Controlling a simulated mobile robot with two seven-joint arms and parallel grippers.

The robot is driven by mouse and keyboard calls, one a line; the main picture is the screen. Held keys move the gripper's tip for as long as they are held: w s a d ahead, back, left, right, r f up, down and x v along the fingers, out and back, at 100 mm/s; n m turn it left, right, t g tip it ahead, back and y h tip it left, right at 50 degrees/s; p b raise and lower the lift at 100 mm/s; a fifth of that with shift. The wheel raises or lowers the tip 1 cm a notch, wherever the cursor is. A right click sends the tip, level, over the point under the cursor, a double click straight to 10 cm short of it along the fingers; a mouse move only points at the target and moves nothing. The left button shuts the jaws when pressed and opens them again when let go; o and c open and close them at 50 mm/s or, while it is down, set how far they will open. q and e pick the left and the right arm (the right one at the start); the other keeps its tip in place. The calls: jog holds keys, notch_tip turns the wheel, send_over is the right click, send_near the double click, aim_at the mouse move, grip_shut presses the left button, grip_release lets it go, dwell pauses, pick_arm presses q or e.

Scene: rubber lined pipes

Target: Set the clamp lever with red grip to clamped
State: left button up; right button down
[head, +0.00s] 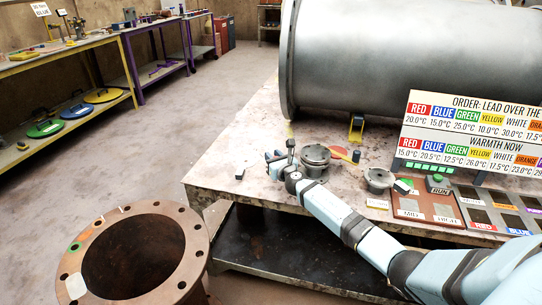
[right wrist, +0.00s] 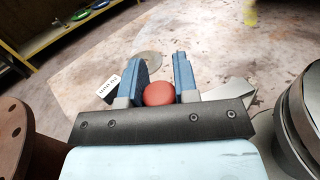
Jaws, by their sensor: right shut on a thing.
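The lever's red grip (right wrist: 158,93), a rounded knob, sits between the two blue fingers of my right gripper (right wrist: 160,76) in the right wrist view. The gripper is shut on it. A pale metal plate (right wrist: 236,93), perhaps part of the lever or clamp, shows just right of the fingers. A small white label (right wrist: 107,87) lies left of the fingers; its text is too small to read surely. In the head view my right gripper (head: 275,164) is low over the table's left part, left of a flanged metal fitting (head: 315,156); the grip is hidden there. My left gripper is out of view.
A large grey cylinder (head: 420,55) lies across the back of the table (head: 222,165). A second flanged fitting (head: 379,178), a control panel (head: 427,207) and a colour sign (head: 470,130) stand to the right. A rusty flanged pipe (head: 192,232) stands front left.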

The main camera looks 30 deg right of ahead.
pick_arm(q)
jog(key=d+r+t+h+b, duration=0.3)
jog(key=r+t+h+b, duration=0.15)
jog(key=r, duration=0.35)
pick_arm(e)
jog(key=n+y, duration=0.1)
jog(key=s+n+y, duration=0.1)
jog(key=y, duration=0.1)
jog(key=s+n+y, duration=0.1)
jog(key=y, duration=0.1)
jog(key=shift+s+d+f, duration=0.15)
jog(key=shift+s+f, duration=0.05)
jog(key=shift+f, duration=0.15)
jog(key=n+y+b, duration=0.1)
jog(key=s+y+b, duration=0.1)
jog(key=shift+d+r+n+y, duration=0.2)
jog(key=shift+n+y, duration=0.1)
jog(key=shift+n, duration=0.1)
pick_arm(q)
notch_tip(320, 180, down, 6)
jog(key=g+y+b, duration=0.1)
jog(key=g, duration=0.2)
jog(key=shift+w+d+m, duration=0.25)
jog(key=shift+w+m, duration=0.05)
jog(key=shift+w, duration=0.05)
pick_arm(e)
jog(key=shift+s+d, duration=0.15)
jog(key=shift+s, duration=0.25)
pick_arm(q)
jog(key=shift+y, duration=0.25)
